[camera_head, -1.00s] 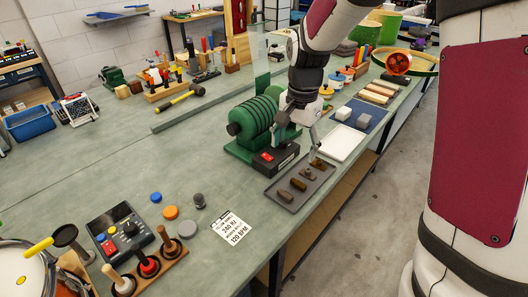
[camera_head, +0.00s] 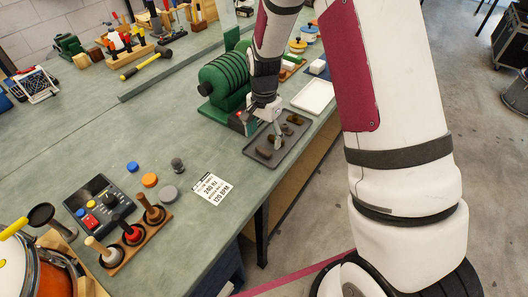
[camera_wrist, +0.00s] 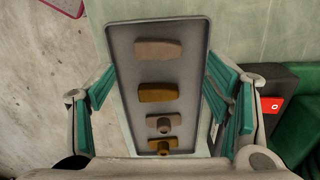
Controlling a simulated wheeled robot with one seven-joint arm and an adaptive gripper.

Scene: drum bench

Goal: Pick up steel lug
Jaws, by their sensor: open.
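A dark grey tray (camera_head: 257,160) on the bench holds two plain blocks and two pegged lugs. In the wrist view the tray (camera_wrist: 120,60) lies under my gripper (camera_wrist: 165,105). The paler, grey-tan pegged lug (camera_wrist: 163,122) looks like the steel lug; beside it is a golden-brown pegged lug (camera_wrist: 163,146) near the tray's lower end. A pale block (camera_wrist: 159,48) and a golden block (camera_wrist: 163,92) lie further up. My gripper is open and empty, with its fingers on either side of the tray's row. In the head view my gripper (camera_head: 276,138) partly hides the tray.
A green ribbed machine (camera_head: 222,82) stands beside the tray, with its red-switched box (camera_wrist: 275,105) close to my right finger. A white tray (camera_head: 313,96) lies beyond. A printed card (camera_head: 211,188) and a control box (camera_head: 100,207) lie nearer. The bench's front edge is close.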

